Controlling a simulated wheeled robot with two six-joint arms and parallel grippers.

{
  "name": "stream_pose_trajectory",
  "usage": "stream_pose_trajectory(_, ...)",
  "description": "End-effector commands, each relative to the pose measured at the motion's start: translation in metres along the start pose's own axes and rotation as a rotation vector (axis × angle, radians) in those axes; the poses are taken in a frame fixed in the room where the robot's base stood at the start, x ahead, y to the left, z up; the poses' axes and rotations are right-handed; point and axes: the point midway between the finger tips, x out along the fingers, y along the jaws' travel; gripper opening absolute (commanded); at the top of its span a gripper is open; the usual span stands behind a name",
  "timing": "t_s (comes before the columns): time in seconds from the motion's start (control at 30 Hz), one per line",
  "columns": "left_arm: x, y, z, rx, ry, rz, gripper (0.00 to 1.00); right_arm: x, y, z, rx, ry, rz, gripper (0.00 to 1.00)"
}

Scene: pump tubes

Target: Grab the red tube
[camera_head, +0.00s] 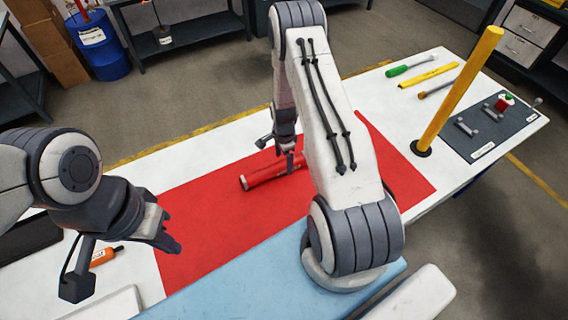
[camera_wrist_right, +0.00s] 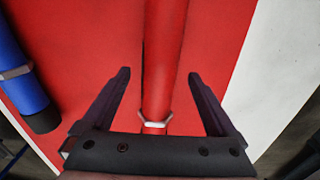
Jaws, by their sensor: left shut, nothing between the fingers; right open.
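The red tube (camera_head: 262,174) lies on a red mat (camera_head: 215,225) on the white table, partly hidden behind my right arm in the head view. My right gripper (camera_head: 290,158) is at the tube's far part. In the right wrist view the gripper's open fingers (camera_wrist_right: 158,78) stand on either side of the red tube (camera_wrist_right: 163,60), with a gap on both sides. A pale band crosses the tube near the gripper's base. My left gripper (camera_head: 172,240) is shut and empty over the mat's left edge, apart from the tube.
A blue tube (camera_wrist_right: 22,80) lies left of the red one in the right wrist view. A yellow post (camera_head: 455,98) stands on the right. Hand tools (camera_head: 428,75) lie behind it, beside a dark panel (camera_head: 490,130). An orange-handled tool (camera_head: 105,255) lies near my left gripper.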

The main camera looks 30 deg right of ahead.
Motion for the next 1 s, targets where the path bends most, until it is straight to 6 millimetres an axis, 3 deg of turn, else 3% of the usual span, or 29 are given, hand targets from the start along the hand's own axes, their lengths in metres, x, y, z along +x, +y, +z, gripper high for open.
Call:
stream_pose_trajectory(0.2,-0.01,0.001,-0.001,0.002,0.0,0.0,0.0,0.02,0.0,0.0,0.0,0.0,0.0,0.93)
stream_pose_trajectory(0.47,-0.009,0.001,-0.001,0.002,0.0,0.0,0.0,0.023,-0.001,0.0,0.0,0.0,-0.002,0.93)
stream_pose_trajectory(0.57,-0.009,0.001,-0.001,0.002,0.0,0.0,0.0,0.023,0.0,0.0,0.0,0.0,-0.001,0.59)
stream_pose_trajectory(0.7,-0.009,0.001,-0.001,0.001,0.0,0.0,0.0,0.022,0.0,0.0,0.0,0.0,-0.001,0.05)
stream_pose_trajectory(0.73,-0.009,0.001,-0.001,0.001,0.0,0.0,0.0,0.022,0.0,0.0,0.0,0.0,-0.001,0.0)
stream_pose_trajectory(1.0,-0.009,0.001,-0.001,0.001,0.0,0.0,0.0,0.022,-0.001,0.0,0.0,0.0,-0.002,0.0)
